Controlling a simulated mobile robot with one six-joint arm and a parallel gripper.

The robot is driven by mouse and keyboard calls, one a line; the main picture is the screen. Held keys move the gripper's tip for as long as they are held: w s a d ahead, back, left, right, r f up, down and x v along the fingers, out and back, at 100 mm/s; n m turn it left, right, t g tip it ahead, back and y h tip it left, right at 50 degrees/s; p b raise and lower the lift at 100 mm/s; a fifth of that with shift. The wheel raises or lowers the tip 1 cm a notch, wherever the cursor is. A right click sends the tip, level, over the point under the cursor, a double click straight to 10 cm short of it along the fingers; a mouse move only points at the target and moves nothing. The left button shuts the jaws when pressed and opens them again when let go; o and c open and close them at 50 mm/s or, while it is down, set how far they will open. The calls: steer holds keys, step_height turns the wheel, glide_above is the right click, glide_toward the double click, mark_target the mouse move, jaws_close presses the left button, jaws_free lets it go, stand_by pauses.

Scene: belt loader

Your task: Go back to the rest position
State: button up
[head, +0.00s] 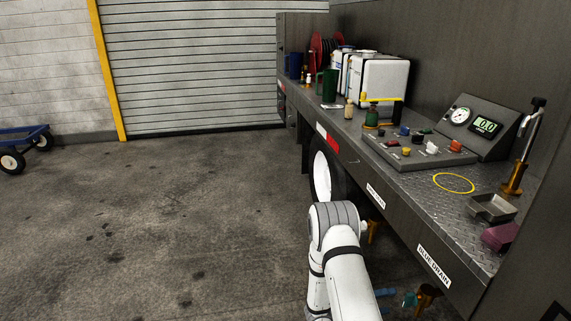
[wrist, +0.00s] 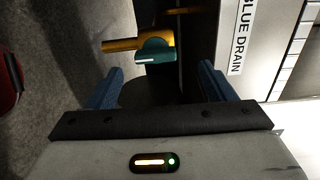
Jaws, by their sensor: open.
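My gripper (wrist: 160,84) is open, with its two blue fingers apart and nothing between them in the wrist view. Just beyond the fingertips is a drain valve with a teal handle (wrist: 158,53) on a yellow-brass pipe (wrist: 120,44). The handle appears apart from the fingers. The valve's teal handle (head: 410,299) also shows at the bottom of the head view, below the BLUE DRAIN label (head: 434,265). My white arm reaches down out of the head view, beside the loader's side. Most of the gripper is hidden there.
The loader's deck (head: 410,180) runs along the right, carrying a control panel (head: 420,147), gauge box (head: 478,125), yellow ring (head: 453,183), metal tray (head: 492,208) and white containers (head: 378,78). A wheel (head: 322,176) sits under it. A blue cart (head: 22,140) stands far left. The floor between is clear.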

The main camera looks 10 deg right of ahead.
steer(key=s+a+r+m+g+y+p, duration=0.25)
steer(key=s+r+m+y, duration=0.2)
steer(key=r+m, duration=0.55)
steer(key=s+a+r+m+g+y+p, duration=0.1)
steer(key=s+a+r+m+g+y, duration=0.3)
steer(key=r+m, duration=0.65)
steer(key=s+a+r+m+t+y+p, duration=0.2)
steer(key=s+a+r+m+t+y, duration=0.2)
steer(key=a+r+m, duration=0.3)
steer(key=s+a+r+m+t+y+p, duration=0.2)
steer(key=s+a+r+m+t+y, duration=0.2)
steer(key=s+a+r+m, duration=0.3)
step_height(320, 180, up, 4)
steer(key=shift+s+a+r+m+y+p, duration=0.15)
steer(key=shift+a+m+y+p, duration=0.25)
steer(key=shift+a+m+y, duration=0.4)
steer(key=shift+d, duration=0.25)
steer(key=shift+c, duration=0.3)
